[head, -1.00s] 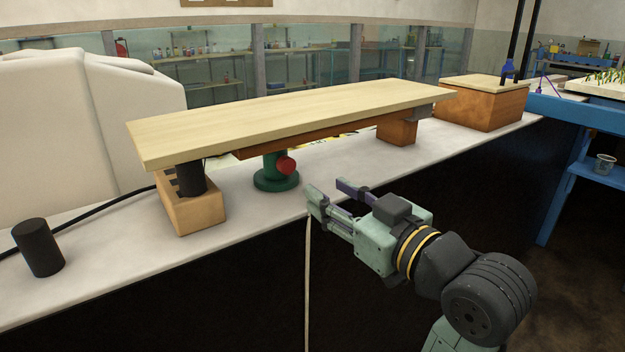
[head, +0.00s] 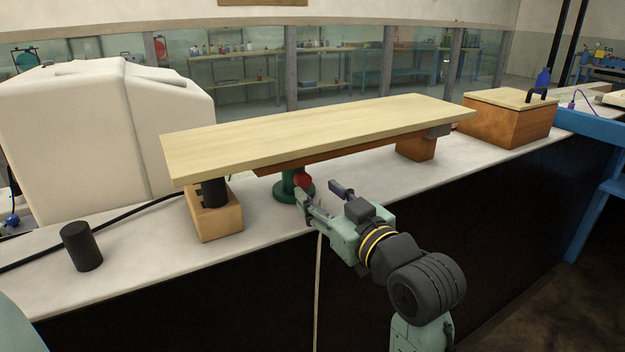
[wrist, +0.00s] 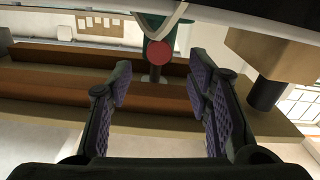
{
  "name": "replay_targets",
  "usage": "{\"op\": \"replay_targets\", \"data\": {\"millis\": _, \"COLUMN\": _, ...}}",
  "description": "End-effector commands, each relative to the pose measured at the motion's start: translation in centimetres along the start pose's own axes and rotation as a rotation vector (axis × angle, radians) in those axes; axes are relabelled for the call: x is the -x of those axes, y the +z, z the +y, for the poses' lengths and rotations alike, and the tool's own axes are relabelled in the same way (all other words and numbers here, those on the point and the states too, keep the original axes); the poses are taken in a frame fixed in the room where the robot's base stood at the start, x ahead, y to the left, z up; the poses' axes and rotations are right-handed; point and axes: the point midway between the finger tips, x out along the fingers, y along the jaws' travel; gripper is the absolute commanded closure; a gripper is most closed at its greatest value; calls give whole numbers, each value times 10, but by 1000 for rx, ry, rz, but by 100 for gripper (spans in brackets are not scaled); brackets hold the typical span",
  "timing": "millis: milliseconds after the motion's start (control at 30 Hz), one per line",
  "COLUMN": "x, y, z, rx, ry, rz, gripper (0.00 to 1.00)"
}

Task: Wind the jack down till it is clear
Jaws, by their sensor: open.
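The green jack (head: 286,186) stands on the white bench under a long pale board (head: 310,136). Its red knob (head: 302,180) faces my side. The jack's top is hidden under the brown beam (head: 345,149) below the board, so I cannot tell if they touch. My gripper (head: 318,193) is open and empty, just in front of the knob and a little to its right. In the wrist view, which looks upside down, the knob (wrist: 158,52) shows between and beyond the two open fingers (wrist: 160,75), apart from them.
A slotted wooden block (head: 220,222) with a black cylinder (head: 214,192) stands under the board's left end. A brown block (head: 415,148) is under its right end. A loose black cylinder (head: 81,246) stands at left. A pale cord (head: 318,270) hangs down the bench front.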

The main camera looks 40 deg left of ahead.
Motion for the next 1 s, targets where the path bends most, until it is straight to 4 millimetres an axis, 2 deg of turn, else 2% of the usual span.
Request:
{"op": "replay_targets", "data": {"millis": 100, "x": -23, "y": -1, "z": 0, "rx": -1, "ry": -2, "rz": -3, "gripper": 54}}
{"op": "replay_targets", "data": {"millis": 333, "x": -49, "y": -1, "z": 1, "rx": 0, "ry": 0, "rz": -1, "gripper": 54}}
{"op": "replay_targets", "data": {"millis": 700, "x": -54, "y": 0, "z": 1, "rx": 1, "ry": 1, "rz": 0, "gripper": 55}}
{"op": "replay_targets", "data": {"millis": 1000, "x": -54, "y": 0, "z": 1, "rx": 1, "ry": 2, "rz": 0, "gripper": 75}}
